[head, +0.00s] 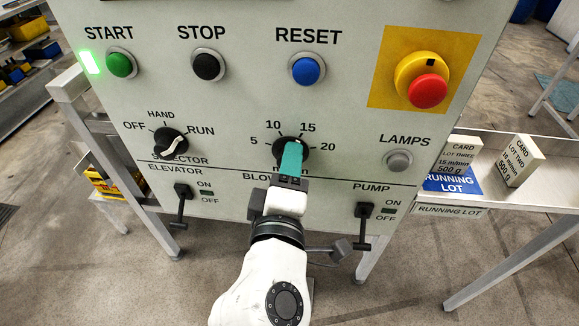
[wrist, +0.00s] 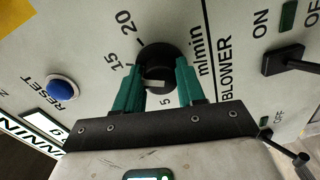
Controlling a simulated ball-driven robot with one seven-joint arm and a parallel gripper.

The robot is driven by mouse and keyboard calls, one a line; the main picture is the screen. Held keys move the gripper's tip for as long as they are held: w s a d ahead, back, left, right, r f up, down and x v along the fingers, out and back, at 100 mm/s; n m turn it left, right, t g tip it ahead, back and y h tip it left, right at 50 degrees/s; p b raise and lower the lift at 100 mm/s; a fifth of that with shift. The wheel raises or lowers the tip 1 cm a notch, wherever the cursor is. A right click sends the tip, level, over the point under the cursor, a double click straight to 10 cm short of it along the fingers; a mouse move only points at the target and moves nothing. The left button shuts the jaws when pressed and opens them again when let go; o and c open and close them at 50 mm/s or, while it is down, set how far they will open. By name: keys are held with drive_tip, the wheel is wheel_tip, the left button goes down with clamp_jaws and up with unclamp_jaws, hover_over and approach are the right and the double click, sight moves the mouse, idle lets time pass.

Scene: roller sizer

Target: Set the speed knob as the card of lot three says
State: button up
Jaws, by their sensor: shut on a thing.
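The speed knob (head: 279,146) is a round black dial with marks 5, 10, 15 and 20, in the lower middle of the panel. In the wrist view the knob (wrist: 162,58) has a pale pointer bar between my fingers; its exact setting is hard to read. My gripper (head: 291,157) has green fingers shut on the knob; it also shows in the wrist view (wrist: 160,86), with a finger on each side.
The lot two card (head: 518,160) stands on the same shelf. A selector knob (head: 170,146) is left of the speed knob. Blower, elevator (head: 182,192) and pump (head: 364,210) levers line the lower panel. A green lamp (head: 89,62) glows beside START.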

drive_tip(key=shift+f, duration=0.1)
drive_tip(key=o, duration=1.1)
drive_tip(key=shift+c, duration=0.2)
drive_tip(key=s, duration=1.1)
drive_tip(key=shift+a+b, duration=0.15)
drive_tip(key=shift+b, duration=0.15)
drive_tip(key=shift+w, duration=0.1)
